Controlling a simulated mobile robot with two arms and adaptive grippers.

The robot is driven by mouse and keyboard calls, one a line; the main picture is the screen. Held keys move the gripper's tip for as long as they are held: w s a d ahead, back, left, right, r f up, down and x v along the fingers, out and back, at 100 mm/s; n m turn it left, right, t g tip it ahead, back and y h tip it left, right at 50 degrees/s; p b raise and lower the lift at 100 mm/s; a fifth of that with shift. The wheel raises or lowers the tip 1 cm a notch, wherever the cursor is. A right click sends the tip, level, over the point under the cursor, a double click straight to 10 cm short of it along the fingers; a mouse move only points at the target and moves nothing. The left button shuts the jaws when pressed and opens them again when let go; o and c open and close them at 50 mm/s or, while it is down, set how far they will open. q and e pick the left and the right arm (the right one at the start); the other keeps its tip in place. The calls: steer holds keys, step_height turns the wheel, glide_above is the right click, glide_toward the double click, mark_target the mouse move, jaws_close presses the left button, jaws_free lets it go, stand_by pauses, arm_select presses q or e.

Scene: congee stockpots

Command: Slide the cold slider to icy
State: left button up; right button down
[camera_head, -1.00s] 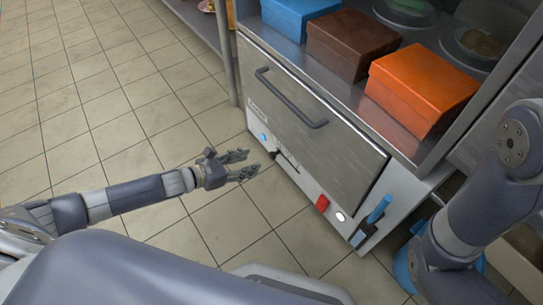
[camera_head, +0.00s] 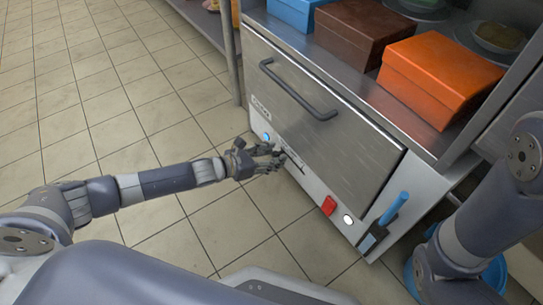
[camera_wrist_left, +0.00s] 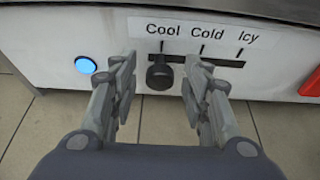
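The cold slider is a black knob (camera_wrist_left: 159,76) on a dark horizontal track under the labels Cool, Cold and Icy (camera_wrist_left: 248,36) in the left wrist view. The knob stands under Cool, at the left end of the track. My left gripper (camera_head: 277,159) is in front of the lower panel of the appliance. In the left wrist view its two fingers (camera_wrist_left: 158,62) are apart, one on each side of the knob. I cannot tell whether either finger touches it. In the head view the gripper hides part of the slider. My right gripper is not in view.
A blue round button (camera_wrist_left: 86,65) is left of the slider. A red switch (camera_head: 328,205) and a white round button (camera_head: 348,219) are to its right. The metal door (camera_head: 322,118) with a dark handle is above. Open tiled floor lies left.

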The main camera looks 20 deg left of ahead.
arm_select(q)
jaws_close()
steer(key=s+d+p, duration=0.1)
steer(key=d, duration=0.1)
steer(key=s+d+p, duration=0.3)
steer(key=s+d, duration=0.1)
steer(key=d, duration=0.1)
steer(key=shift+s+r, duration=0.1)
steer(key=shift+s, duration=0.1)
steer(key=shift+s+d, duration=0.25)
steer(key=shift+d, duration=0.1)
steer(key=shift+o, duration=0.3)
jaws_free()
steer(key=shift+d, duration=0.1)
steer(key=shift+s+a, duration=0.3)
steer(key=shift+a, duration=0.15)
steer(key=v, duration=1.1)
